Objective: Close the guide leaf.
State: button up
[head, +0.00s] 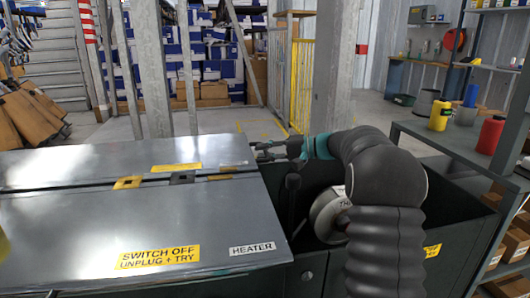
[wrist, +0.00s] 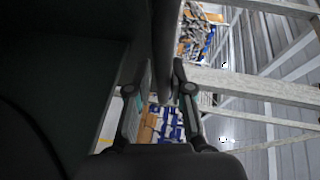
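No part is labelled as the guide leaf. The likeliest candidate is the flat grey steel panel (head: 90,225) at left in the head view, joined by small hinges to a second steel panel (head: 60,165) behind it; I cannot be sure which is the leaf. My gripper (head: 262,151) is just past the panels' right end, over the dark box, with its fingers pointing left. In the wrist view my gripper (wrist: 161,103) has its fingers apart. A dark bar (wrist: 167,45) shows between them from above; contact cannot be told.
The open dark box (head: 460,240) holds a round metal muffler (head: 327,215) below my arm. A dark upright post (head: 292,200) stands near my gripper. A grey shelf (head: 445,140) with coloured containers is at right. Steel posts and a yellow gate (head: 301,85) stand behind.

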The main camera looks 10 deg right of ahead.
jog(key=shift+o, duration=0.7)
jog(key=v, duration=1.2)
jog(key=shift+f, duration=0.1)
